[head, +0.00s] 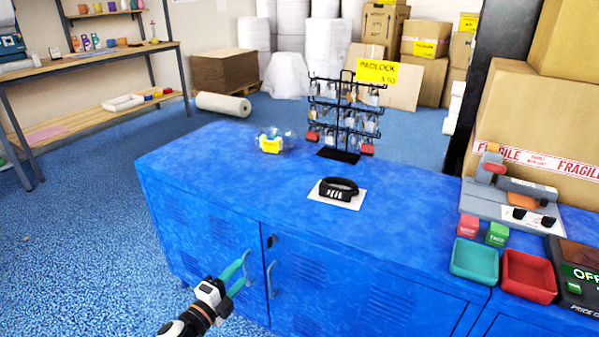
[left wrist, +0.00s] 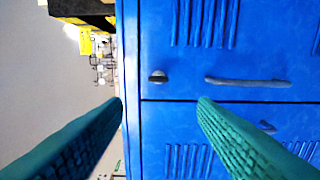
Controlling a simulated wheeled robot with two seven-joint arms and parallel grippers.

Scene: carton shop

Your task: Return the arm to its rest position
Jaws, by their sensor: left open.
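My left gripper (head: 246,269) comes in from the bottom of the head view, in front of the blue cabinet (head: 330,290). Its teal fingers are apart with nothing between them. In the left wrist view the open fingers (left wrist: 160,102) frame the cabinet front, which appears turned on its side. A grey door handle (left wrist: 248,82) and a dark lock knob (left wrist: 158,77) show there. In the head view another handle (head: 271,280) is just right of the gripper. I cannot tell whether a finger touches the door. My right gripper is not in view.
On the cabinet top stand a padlock rack (head: 343,120), a black band on a white card (head: 338,190) and a clear bowl (head: 271,142). Teal (head: 474,262) and red (head: 528,277) trays sit at the right. Blue floor (head: 80,250) is open at the left.

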